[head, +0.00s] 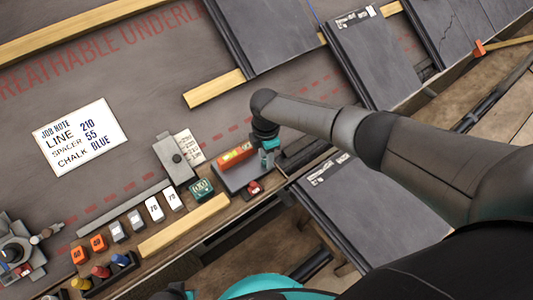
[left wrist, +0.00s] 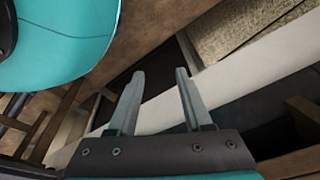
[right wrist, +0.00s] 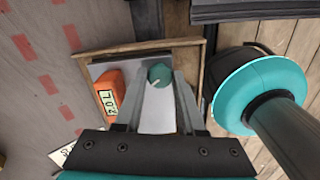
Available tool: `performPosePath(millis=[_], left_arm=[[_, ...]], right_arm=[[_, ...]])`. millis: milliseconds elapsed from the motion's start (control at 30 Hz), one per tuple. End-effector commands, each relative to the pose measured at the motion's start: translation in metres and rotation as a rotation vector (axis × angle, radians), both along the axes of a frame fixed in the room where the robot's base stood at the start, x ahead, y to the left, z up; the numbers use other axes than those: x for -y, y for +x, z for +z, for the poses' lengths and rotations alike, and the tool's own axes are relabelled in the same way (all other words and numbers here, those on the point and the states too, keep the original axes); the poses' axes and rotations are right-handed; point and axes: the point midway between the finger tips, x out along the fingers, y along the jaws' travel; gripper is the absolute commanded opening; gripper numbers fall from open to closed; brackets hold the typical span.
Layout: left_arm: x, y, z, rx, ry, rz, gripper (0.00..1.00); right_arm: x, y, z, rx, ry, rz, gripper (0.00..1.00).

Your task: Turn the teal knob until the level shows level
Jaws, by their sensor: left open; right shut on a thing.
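The teal knob (right wrist: 160,75) shows in the right wrist view with a pale mark on its face. My right gripper (right wrist: 161,84) is shut on it, one fingertip on each side. In the head view my right gripper (head: 266,157) reaches down at the right end of a grey plate (head: 233,178), and hides most of the knob. The orange-red level (head: 236,155) with a yellow-green vial lies on that plate, left of the gripper. Its bubble is too small to read. My left gripper (left wrist: 156,100) is open and empty in the left wrist view, away from the knob.
A small red block with a display (head: 254,187) stands at the plate's front edge; a teal block (head: 201,188) stands left of it. Timber strips and several labelled blocks lie along the shelf to the left. Dark slates (head: 372,60) lie behind my right arm.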

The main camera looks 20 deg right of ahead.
Motion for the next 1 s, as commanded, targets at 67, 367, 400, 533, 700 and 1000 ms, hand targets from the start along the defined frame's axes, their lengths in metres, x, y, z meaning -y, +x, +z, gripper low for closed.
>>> performPosePath(millis=[67,367,400,533,700,1000], left_arm=[[-0.004,-0.005,-0.004,-0.002,0.005,-0.001,0.5],[-0.018,-0.022,-0.017,-0.004,0.017,-0.001,0.5],[-0.019,-0.025,-0.018,-0.005,0.019,-0.002,0.5],[-0.024,-0.031,-0.022,-0.004,0.023,-0.002,0.5],[-0.03,-0.039,-0.025,-0.004,0.028,-0.002,0.5],[-0.04,-0.052,-0.029,-0.005,0.036,-0.001,0.5]], right_arm=[[-0.001,-0.001,0.0,-0.006,0.001,-0.076,0.0],[0.0,-0.002,-0.001,-0.019,-0.005,-0.361,0.0],[0.0,-0.002,-0.001,-0.021,-0.005,-0.399,0.0],[0.0,-0.002,-0.001,-0.025,-0.007,-0.522,0.0],[0.0,-0.002,-0.002,-0.033,-0.011,-0.683,0.0],[0.001,-0.003,-0.003,-0.045,-0.017,-0.968,0.0]])
